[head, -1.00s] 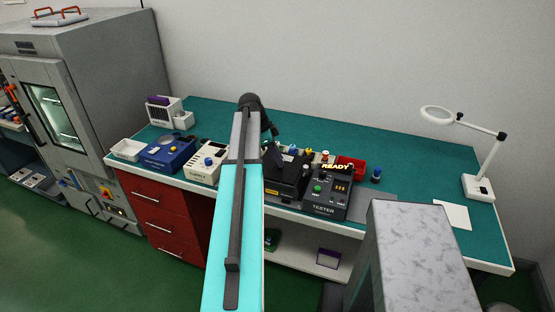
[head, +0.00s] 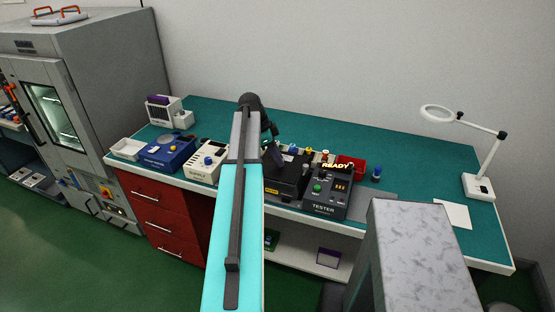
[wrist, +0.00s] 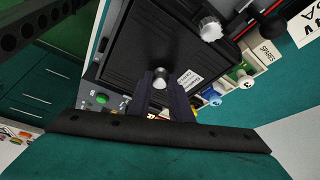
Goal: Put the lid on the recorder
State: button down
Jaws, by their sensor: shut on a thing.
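The recorder seems to be the low black box (head: 284,188) with a yellow label, left of the tester in the head view. A flat black ribbed lid (wrist: 135,45) with a white label fills the upper middle of the wrist view. My gripper (wrist: 161,80) is shut on the lid's pale round knob (wrist: 160,77). In the head view my gripper (head: 275,155) is over the black box. The lid looks level with the box top; whether it is fully seated I cannot tell. My arm hides the box's left side.
The tester (head: 328,190) with a READY sign stands close on the right. A white device (head: 207,162) and a blue device (head: 167,153) are to the left.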

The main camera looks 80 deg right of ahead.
jog(key=c, duration=1.5)
grip_release()
jog(key=shift+r, duration=0.15)
jog(key=shift+r+p, duration=1.05)
jog(key=shift+r, duration=1.35)
jog(key=shift+r, duration=0.1)
notch_tip(320, 180, up, 4)
jog(key=shift+f+p, duration=0.1)
jog(key=shift+p, duration=0.7)
